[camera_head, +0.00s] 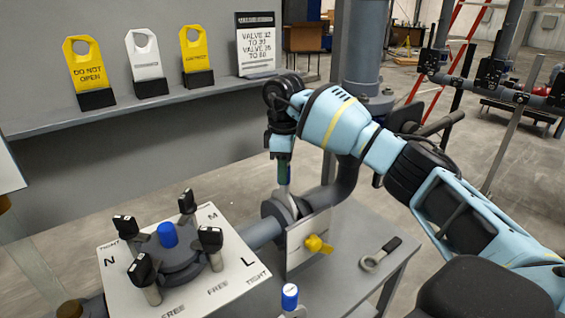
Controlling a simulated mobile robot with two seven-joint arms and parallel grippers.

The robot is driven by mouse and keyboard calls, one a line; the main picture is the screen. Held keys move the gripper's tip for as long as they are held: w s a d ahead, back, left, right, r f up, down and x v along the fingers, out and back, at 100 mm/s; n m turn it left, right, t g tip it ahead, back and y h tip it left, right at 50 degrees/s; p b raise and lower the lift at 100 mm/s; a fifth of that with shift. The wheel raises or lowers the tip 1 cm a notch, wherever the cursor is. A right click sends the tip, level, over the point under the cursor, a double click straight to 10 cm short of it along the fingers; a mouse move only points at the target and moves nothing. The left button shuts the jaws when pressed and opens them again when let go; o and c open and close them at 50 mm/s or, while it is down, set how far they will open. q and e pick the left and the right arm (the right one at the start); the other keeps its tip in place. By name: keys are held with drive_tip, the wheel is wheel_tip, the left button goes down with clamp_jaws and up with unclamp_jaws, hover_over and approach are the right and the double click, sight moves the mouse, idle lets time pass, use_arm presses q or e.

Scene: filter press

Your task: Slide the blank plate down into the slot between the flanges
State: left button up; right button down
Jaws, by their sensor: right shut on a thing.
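My right gripper (283,168) points straight down above the pipe joint. It is shut on the upper end of the blank plate (290,198), a narrow light-grey piece seen nearly edge-on. The plate hangs upright, with its lower part at the gap between the dark round flanges (272,212) of the pipe. How deep it sits in the slot is hidden by the flanges and a pale upright panel in front. My left gripper is not in view.
A wrench (380,254) lies on the grey bench at right. A lettered board (245,277) with several black-handled clamps and a blue cap stands left. Tags (87,65) and a sign (255,45) stand on the shelf behind.

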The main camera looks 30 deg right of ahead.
drive_tip(key=shift+f, duration=2.35)
drive_tip(key=c, duration=1)
unclamp_jaws()
drive_tip(key=shift+r, duration=3.9)
drive_tip(key=shift+f, duration=0.1)
